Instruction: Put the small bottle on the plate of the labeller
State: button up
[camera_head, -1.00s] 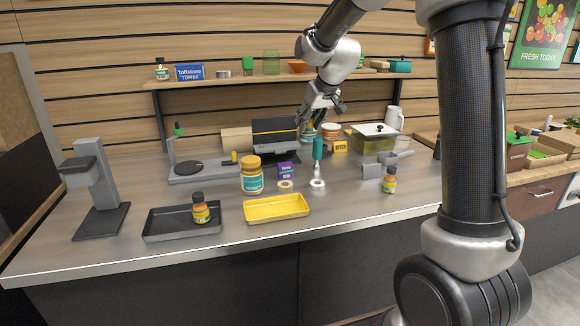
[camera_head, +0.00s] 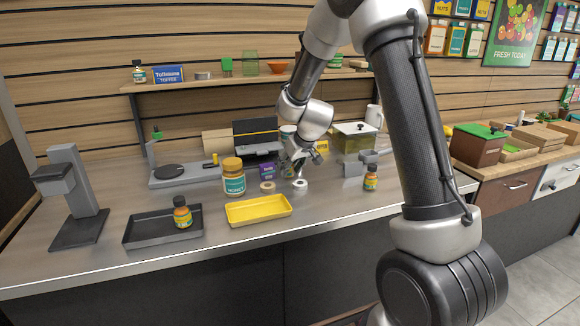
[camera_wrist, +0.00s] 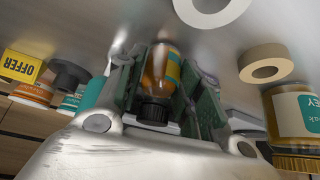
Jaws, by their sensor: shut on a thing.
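My gripper (camera_head: 292,170) is low over the middle of the counter, beside a white tape roll (camera_head: 300,184). In the wrist view my gripper (camera_wrist: 163,85) is shut on a small bottle (camera_wrist: 158,65) with amber contents, a teal and yellow label and a black cap. The cap points back toward the wrist. At the left are a grey machine with a round dark plate (camera_head: 172,171) and a grey column stand (camera_head: 82,190) with a flat dark base. I cannot tell for sure which is the labeller. Both plates look empty.
Similar small bottles stand in the dark tray (camera_head: 135,236) and at the right (camera_head: 371,178). A honey jar (camera_head: 233,180), yellow tray (camera_head: 258,210) and tan tape roll (camera_head: 267,187) are close to my gripper. A purple box (camera_head: 267,171) stands behind. The front edge is clear.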

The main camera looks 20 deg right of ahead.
jog(key=shift+f, duration=0.1)
jog(key=o, duration=0.8)
jog(key=shift+c, duration=0.2)
